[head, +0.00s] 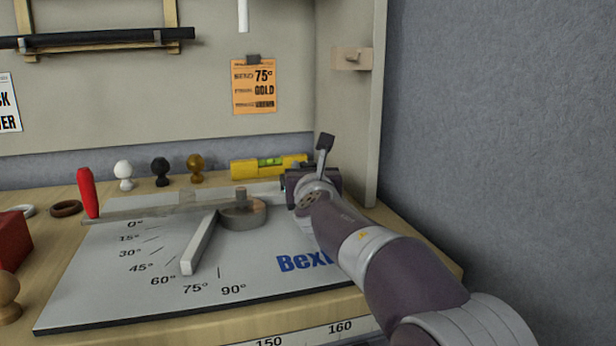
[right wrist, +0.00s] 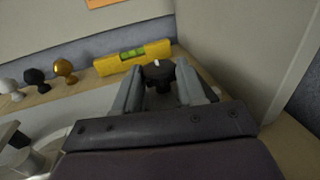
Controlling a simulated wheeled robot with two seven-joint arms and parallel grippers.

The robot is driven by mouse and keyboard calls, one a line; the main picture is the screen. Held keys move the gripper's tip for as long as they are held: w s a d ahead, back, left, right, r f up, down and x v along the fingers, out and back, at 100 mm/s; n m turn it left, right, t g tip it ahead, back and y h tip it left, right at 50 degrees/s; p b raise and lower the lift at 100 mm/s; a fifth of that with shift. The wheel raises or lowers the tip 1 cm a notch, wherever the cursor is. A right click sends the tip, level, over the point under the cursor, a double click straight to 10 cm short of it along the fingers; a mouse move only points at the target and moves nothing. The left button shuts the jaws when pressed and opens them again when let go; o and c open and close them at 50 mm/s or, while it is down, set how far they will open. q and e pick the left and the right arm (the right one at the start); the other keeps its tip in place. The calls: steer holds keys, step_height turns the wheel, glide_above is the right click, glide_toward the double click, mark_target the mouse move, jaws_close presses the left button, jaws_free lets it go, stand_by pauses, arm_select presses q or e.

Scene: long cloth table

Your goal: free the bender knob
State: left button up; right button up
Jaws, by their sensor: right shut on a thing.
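The bender's grey plate (head: 120,285) lies on the table with angle marks from 0° to 90°. Its round hub (head: 243,213) carries a pale bar (head: 199,245) that points between the 60° and 75° marks. A red handle (head: 88,193) stands at the left end of a long flat bar. My right gripper (head: 303,183) is at the plate's far right. In the right wrist view its fingers (right wrist: 158,82) are shut on the dark round bender knob (right wrist: 160,72). My left gripper is out of view.
A yellow spirit level (head: 250,170) lies just behind my right gripper. White (head: 123,170), black (head: 160,168) and amber (head: 195,165) knobs stand behind the plate. A side panel (head: 345,120) rises close on the right. An orange card (head: 254,88) hangs on the back board.

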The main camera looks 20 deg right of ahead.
steer(key=o, duration=1.1)
steer(key=shift+c, duration=0.2)
steer(key=s, duration=0.4)
steer(key=s+a, duration=0.1)
steer(key=s, duration=0.3)
steer(key=s+a, duration=0.1)
steer(key=s, duration=0.3)
steer(key=shift+s, duration=0.25)
steer(key=shift+f, duration=0.15)
